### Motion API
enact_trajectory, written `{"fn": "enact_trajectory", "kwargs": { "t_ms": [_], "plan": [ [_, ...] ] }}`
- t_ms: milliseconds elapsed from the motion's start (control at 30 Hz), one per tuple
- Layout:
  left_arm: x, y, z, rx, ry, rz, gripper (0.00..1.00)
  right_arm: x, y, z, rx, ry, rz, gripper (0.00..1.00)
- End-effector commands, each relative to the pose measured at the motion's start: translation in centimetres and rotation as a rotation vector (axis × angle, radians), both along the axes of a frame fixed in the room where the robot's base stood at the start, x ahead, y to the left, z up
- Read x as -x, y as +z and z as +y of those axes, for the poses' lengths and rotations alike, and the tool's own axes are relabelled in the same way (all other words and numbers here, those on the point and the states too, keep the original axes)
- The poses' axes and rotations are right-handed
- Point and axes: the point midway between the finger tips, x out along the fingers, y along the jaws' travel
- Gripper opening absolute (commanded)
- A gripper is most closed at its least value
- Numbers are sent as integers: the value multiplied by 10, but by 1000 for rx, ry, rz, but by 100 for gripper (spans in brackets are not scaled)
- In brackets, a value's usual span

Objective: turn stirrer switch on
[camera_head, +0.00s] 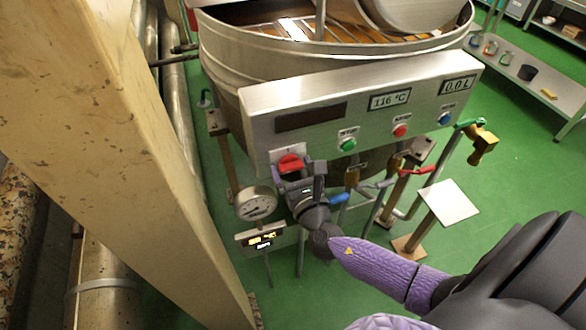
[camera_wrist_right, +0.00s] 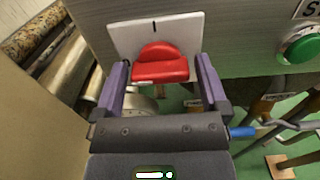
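A red rotary switch knob (camera_head: 290,163) sits on a pale plate at the lower left of the kettle's control panel (camera_head: 262,148). In the right wrist view, the knob (camera_wrist_right: 160,66) is in front of its plate (camera_wrist_right: 120,38), which has a black mark at the top; the knob's broad bar lies roughly level. My right gripper (camera_head: 299,177) is just below and in front of the knob. In the right wrist view its fingers (camera_wrist_right: 163,72) are apart, one on each side of the knob, with gaps visible. My left gripper is in neither view.
The panel has a green button (camera_head: 347,145), a red button (camera_head: 400,131), a blue button (camera_head: 445,118) and a 116 °C display (camera_head: 389,99). A round gauge (camera_head: 257,203) hangs beside my right gripper. Pipes and valves crowd below; a thick beige post (camera_head: 110,130) stands left.

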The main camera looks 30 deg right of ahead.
Motion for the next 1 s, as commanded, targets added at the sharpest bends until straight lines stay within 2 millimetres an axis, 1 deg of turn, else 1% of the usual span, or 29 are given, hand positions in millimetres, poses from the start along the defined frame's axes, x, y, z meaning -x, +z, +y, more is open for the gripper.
{"fn": "enact_trajectory", "kwargs": {
  "t_ms": [33,333,500,667,833,1000],
  "plan": [
    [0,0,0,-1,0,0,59,0,0,0,0,0,0,81],
    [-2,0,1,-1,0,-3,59,0,0,0,0,0,0,18],
    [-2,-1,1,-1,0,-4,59,0,-1,0,-10,0,-2,18],
    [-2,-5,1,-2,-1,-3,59,1,-2,0,-58,-1,-13,18],
    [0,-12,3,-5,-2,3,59,0,-3,0,-166,0,-39,18],
    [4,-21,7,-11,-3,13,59,1,-3,0,-316,-1,-75,18]
  ]
}}
